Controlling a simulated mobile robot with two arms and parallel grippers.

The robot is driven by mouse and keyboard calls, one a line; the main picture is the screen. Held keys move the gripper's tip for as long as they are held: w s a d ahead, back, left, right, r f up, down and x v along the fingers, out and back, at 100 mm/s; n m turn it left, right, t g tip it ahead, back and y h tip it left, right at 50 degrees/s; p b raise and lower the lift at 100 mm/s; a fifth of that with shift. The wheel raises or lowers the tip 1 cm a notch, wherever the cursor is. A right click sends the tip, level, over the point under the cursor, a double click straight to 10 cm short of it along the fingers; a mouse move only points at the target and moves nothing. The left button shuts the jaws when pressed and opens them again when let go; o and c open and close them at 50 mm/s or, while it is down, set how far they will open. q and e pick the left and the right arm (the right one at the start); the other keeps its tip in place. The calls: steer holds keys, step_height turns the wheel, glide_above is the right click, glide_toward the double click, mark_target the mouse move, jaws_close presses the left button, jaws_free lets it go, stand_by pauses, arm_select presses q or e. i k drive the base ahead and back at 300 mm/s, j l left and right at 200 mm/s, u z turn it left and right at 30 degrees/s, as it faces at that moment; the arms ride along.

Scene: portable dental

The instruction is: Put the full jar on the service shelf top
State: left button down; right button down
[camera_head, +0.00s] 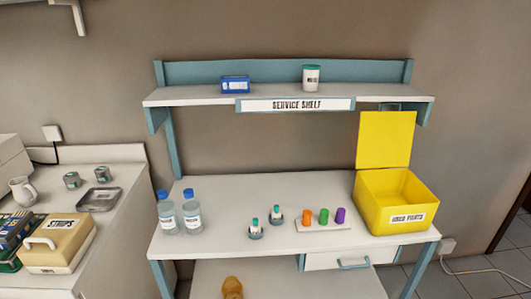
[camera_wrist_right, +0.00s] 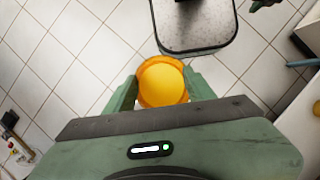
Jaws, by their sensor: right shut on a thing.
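My right gripper (camera_wrist_right: 162,88) is shut on a round orange-yellow thing (camera_wrist_right: 162,82), seen end-on above the tiled floor in the right wrist view. I cannot tell from this angle whether it is the full jar. In the head view, the service shelf top (camera_head: 200,95) is a pale board with a blue-grey back rail. A white jar with a green lid (camera_head: 311,78) stands upright on it, right of a blue box (camera_head: 235,84). How full that jar is cannot be seen. Neither gripper shows in the head view.
The shelf top has bare room at both ends. Below, the worktop (camera_head: 300,185) holds two bottles (camera_head: 180,214), small vials, a rack (camera_head: 322,225) of coloured pieces and an open yellow bin (camera_head: 395,205). An orange-brown thing (camera_head: 232,288) shows at the bottom edge. A counter (camera_head: 120,165) stands left.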

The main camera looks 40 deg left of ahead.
mark_target(227, 227)
steer(key=k+j+u, duration=0.1)
steer(key=j+u, duration=1.1)
steer(key=l, duration=0.05)
